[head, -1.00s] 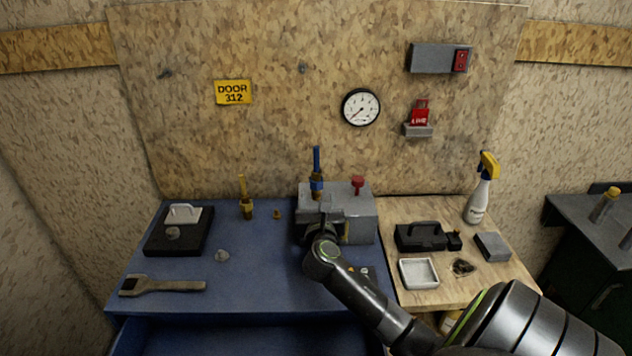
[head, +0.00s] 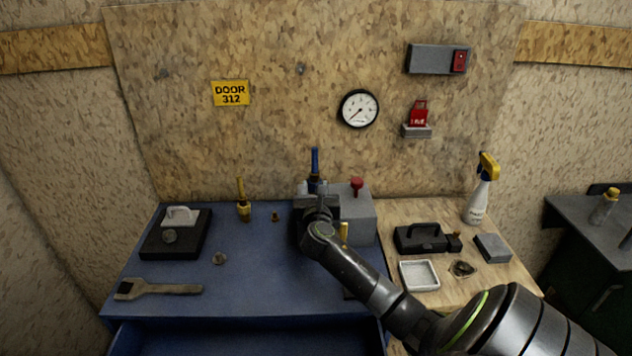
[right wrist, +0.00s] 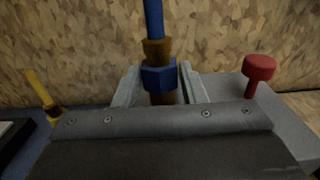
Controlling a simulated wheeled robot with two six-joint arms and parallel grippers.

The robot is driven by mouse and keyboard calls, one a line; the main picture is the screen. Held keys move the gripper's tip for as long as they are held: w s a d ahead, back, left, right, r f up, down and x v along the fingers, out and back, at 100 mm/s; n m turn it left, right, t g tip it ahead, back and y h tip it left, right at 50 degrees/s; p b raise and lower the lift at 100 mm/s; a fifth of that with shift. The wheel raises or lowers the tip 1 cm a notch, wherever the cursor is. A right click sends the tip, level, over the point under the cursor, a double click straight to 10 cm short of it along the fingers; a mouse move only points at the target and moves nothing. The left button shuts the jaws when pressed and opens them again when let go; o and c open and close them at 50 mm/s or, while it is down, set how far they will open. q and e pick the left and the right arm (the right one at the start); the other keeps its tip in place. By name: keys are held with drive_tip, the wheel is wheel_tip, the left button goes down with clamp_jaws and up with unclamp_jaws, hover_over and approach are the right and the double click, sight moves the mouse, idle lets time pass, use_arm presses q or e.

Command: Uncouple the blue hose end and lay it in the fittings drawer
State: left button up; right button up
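The blue hose end (head: 315,162) stands upright on the grey block (head: 358,218) at the back of the blue bench. In the right wrist view its blue nut (right wrist: 159,74) sits between brass parts. My right gripper (right wrist: 160,92) is open, with one finger on each side of the fitting; I see no clear grip on it. In the head view my right gripper (head: 317,197) hides the fitting's lower part. The drawer (head: 240,338) below the bench front is pulled out; its visible inside is dark. My left gripper is not in view.
A red knob (head: 356,186) stands on the block, right of the hose. A yellow hose end (head: 241,200) stands to the left. A wrench (head: 160,289) lies at the front left. The right wooden top holds a white tray (head: 419,275) and a spray bottle (head: 479,202).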

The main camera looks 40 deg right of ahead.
sight(315, 170)
drive_tip(key=c, duration=0.7)
drive_tip(key=shift+r+p, duration=2.45)
drive_tip(key=shift+p, duration=0.3)
clamp_jaws()
drive_tip(key=shift+r, duration=0.15)
drive_tip(key=shift+r+p, duration=1.95)
drive_tip(key=shift+p, duration=0.45)
drive_tip(key=shift+f, duration=0.2)
wheel_tip(315, 170, down, 4)
drive_tip(key=b, duration=0.5)
drive_tip(key=shift+f, duration=0.1)
drive_tip(key=shift+r, duration=0.2)
